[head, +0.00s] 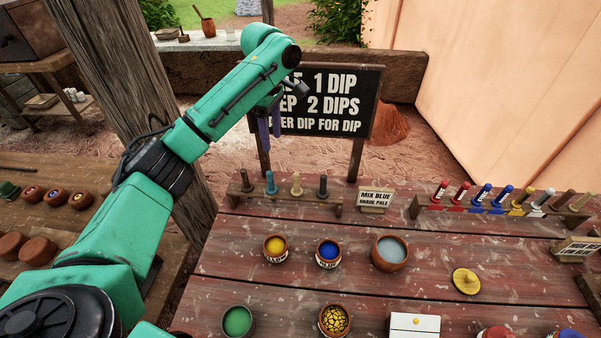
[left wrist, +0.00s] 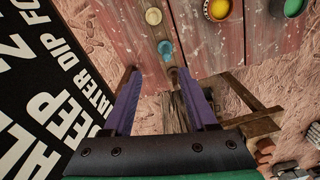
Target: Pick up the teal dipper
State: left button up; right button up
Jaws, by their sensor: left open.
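The teal dipper (head: 270,182) stands upright in a wooden rack (head: 285,202) near the back left of the red table. It also shows in the left wrist view (left wrist: 165,48), beyond my fingertips and toward the right one. My left gripper (head: 268,128) is open and empty, with purple fingers, above the rack in the head view. Its fingers show apart in the left wrist view (left wrist: 154,74). A brown dipper (head: 245,181) stands left of the teal one. A cream dipper (head: 296,184) and a dark dipper (head: 322,186) stand to its right. My right gripper is not in view.
A black sign (head: 335,100) on posts stands behind the rack. A small sign (head: 376,198) stands right of the rack. Pots of yellow (head: 275,248), blue (head: 328,253) and pale grey-blue (head: 390,252) stand in front. A long rack (head: 500,212) of colored dippers is at right.

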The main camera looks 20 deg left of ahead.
aim_at(269, 172)
pick_arm(q)
jog(key=f, duration=0.1)
jog(key=s+a+f, duration=0.1)
jog(key=s+f, duration=0.1)
jog(key=shift+a+f+p, duration=0.25)
jog(key=shift+a+p, duration=0.05)
jog(key=f, duration=0.2)
jog(key=f+p, duration=0.1)
jog(key=f, duration=0.2)
jog(key=f+p, duration=0.1)
jog(key=f, duration=0.1)
jog(key=shift+w+d+f, duration=0.25)
jog(key=shift+w, duration=0.1)
notch_tip(269, 172, down, 2)
jog(key=shift+a+f+p, duration=0.15)
jog(key=shift+f+p, duration=0.1)
jog(key=shift+p, duration=0.1)
jog(key=shift+s+a, duration=0.1)
jog(key=shift+s, duration=0.05)
grip_shut()
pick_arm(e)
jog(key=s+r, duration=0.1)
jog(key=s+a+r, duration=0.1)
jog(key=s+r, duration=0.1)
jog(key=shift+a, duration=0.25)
